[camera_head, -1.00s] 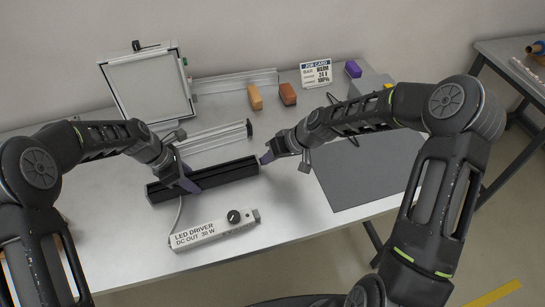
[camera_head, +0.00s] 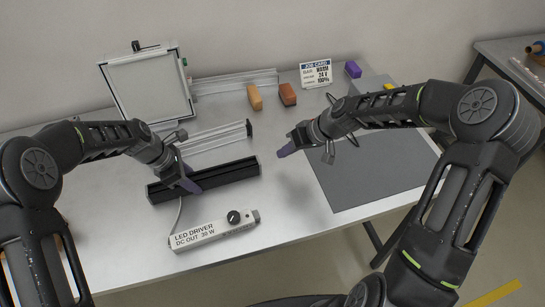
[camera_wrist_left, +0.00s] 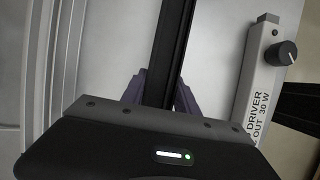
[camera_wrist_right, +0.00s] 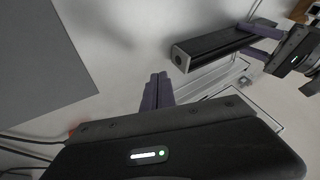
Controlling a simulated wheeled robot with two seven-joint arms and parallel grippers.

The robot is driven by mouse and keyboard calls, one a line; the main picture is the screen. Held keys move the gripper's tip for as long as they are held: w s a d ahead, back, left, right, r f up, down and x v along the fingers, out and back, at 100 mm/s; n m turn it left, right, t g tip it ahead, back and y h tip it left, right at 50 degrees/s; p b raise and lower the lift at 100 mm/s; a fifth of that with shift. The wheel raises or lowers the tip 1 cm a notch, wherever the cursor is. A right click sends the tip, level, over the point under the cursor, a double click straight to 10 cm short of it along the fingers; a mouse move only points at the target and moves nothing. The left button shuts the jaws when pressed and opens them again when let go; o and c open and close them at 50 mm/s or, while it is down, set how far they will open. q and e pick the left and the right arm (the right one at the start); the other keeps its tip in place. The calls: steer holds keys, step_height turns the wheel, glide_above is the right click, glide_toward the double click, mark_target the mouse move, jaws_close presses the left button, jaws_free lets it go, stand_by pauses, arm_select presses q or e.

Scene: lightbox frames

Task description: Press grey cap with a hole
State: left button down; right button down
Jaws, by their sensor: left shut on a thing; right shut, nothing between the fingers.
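A long black bar (camera_head: 225,176) lies on the table in the head view. It also runs between my left fingers in the left wrist view (camera_wrist_left: 170,50). In the right wrist view, the bar's near end carries a grey cap with a hole (camera_wrist_right: 180,58), which sits on the end face. My left gripper (camera_head: 190,186) is shut on the bar near its left part. My right gripper (camera_head: 284,152) is shut and empty, to the right of the capped end and apart from it. Its closed purple fingers show in the right wrist view (camera_wrist_right: 157,80).
The LED driver box (camera_head: 212,230) with a black knob lies in front of the bar. Aluminium profiles (camera_head: 215,138) and a framed panel (camera_head: 148,85) are behind. A grey mat (camera_head: 375,175) lies at right. Orange and brown blocks (camera_head: 287,94) and a job card (camera_head: 315,74) stand at the back.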

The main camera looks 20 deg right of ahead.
arm_select(q)
steer(key=shift+a, duration=0.15)
arm_select(e)
steer(key=v, duration=0.6)
arm_select(q)
steer(key=c, duration=0.8)
jaws_free()
steer(key=shift+c, duration=0.2)
steer(key=shift+r, duration=0.1)
steer(key=v, duration=1.2)
